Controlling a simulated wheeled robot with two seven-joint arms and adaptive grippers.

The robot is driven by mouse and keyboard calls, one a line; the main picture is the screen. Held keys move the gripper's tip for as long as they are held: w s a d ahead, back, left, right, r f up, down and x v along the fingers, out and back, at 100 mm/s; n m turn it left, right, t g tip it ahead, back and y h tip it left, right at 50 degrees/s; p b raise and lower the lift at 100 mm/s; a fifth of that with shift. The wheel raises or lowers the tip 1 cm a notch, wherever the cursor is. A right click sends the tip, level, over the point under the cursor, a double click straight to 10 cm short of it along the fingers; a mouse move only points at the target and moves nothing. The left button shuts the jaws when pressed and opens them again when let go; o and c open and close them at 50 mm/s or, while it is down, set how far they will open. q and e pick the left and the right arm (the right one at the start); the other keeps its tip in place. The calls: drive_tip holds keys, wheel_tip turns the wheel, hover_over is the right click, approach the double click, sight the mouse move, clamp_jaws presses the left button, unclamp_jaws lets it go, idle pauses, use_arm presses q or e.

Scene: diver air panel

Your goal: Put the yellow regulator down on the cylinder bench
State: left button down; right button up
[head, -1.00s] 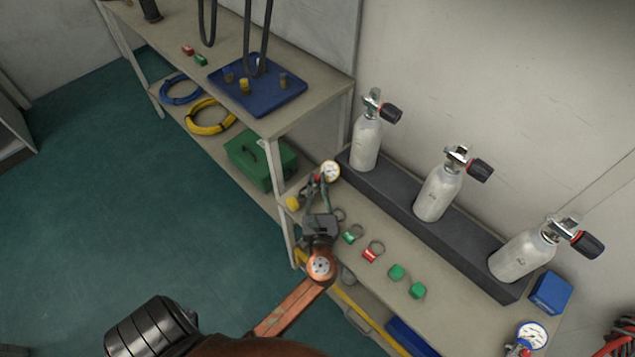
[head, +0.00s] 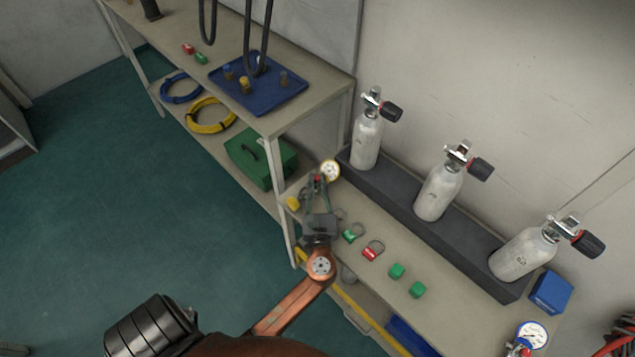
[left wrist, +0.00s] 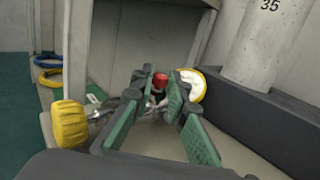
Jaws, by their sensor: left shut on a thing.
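The yellow regulator has a yellow knob (head: 293,203), a white-faced gauge (head: 330,170) and a red cap. My left gripper (head: 318,184) is shut on its metal body at the left end of the cylinder bench (head: 440,272). In the left wrist view, the green-padded fingers (left wrist: 160,100) stand on both sides of the body, with the red cap (left wrist: 159,82) between them, the yellow knob (left wrist: 70,123) left and the gauge (left wrist: 192,86) right. The regulator is low by the bench top; I cannot tell whether it touches. My right gripper is not in view.
Several grey cylinders (head: 436,192) stand in a dark rack (head: 420,220) along the wall. Green and red tags (head: 371,252), green blocks (head: 397,271), a blue box (head: 550,292) and another gauge (head: 532,335) lie on the bench. A shelf (head: 318,107) adjoins its left end.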

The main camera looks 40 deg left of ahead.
use_arm(q)
drive_tip(key=shift+f, duration=0.35)
drive_tip(key=c, duration=1.8)
unclamp_jaws()
drive_tip(key=shift+f, duration=0.15)
drive_tip(key=shift+s+f, duration=0.1)
drive_tip(key=shift+f, duration=0.05)
drive_tip(key=v, duration=0.7)
drive_tip(key=shift+d+r, duration=0.1)
drive_tip(key=shift+r, duration=0.2)
drive_tip(key=shift+s+d+r, duration=0.15)
drive_tip(key=shift+r, duration=0.05)
drive_tip(key=shift+r, duration=0.1)
